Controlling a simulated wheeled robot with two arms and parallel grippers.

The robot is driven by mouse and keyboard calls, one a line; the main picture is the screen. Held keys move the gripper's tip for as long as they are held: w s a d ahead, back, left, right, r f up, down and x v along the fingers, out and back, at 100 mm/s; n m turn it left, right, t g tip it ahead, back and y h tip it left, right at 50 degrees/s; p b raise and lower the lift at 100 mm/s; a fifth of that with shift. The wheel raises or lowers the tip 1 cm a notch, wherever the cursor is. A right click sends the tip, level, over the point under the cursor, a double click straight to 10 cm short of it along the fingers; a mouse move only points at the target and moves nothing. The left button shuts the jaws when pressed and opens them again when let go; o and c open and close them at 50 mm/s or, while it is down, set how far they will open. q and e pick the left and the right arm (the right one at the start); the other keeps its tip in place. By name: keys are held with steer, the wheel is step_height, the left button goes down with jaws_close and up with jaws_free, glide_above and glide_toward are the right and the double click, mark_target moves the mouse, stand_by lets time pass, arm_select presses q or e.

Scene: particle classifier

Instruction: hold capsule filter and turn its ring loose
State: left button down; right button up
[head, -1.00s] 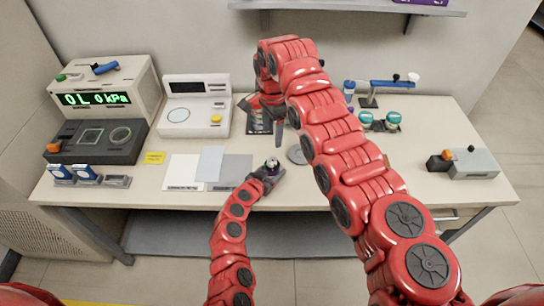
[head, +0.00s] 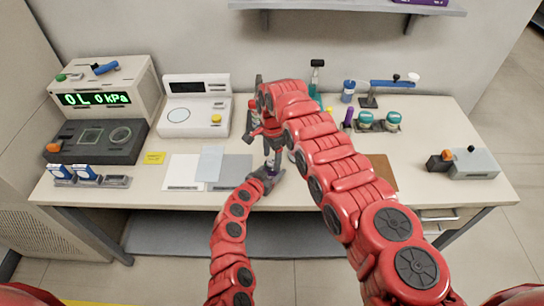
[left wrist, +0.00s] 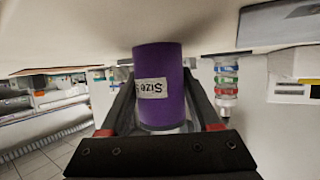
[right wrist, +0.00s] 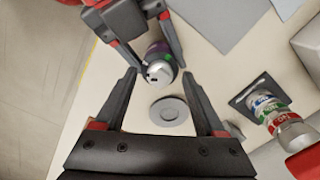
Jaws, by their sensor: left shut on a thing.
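The capsule filter is a purple cylinder (left wrist: 160,95) with a white size label, and it fills the middle of the left wrist view. My left gripper (head: 268,176) is shut on it near the table's front edge. In the right wrist view the filter shows a silver-grey top (right wrist: 157,72), where its ring cannot be told apart clearly. My right gripper (right wrist: 158,76) is open and points down from above, its fingertips on either side of the silver top with gaps. In the head view the right gripper (head: 272,156) is just above the left one, mostly hiding the filter.
A flat grey disc (right wrist: 169,111) lies on the table beside the filter. A stand with coloured rings (right wrist: 282,118) is close by. White and grey sheets (head: 185,172) lie left of the left gripper. Teal-topped containers (head: 365,118) stand at the back right.

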jaws_close()
steer(key=shift+n, duration=0.4)
steer(key=n, duration=0.2)
steer(key=shift+f+n, duration=0.1)
steer(key=shift+n, duration=0.3)
steer(key=n, duration=0.3)
steer(key=shift+n, duration=0.4)
steer(key=n, duration=0.3)
steer(key=shift+n, duration=0.3)
steer(key=shift+s+n, duration=0.15)
steer(key=shift+n, duration=0.65)
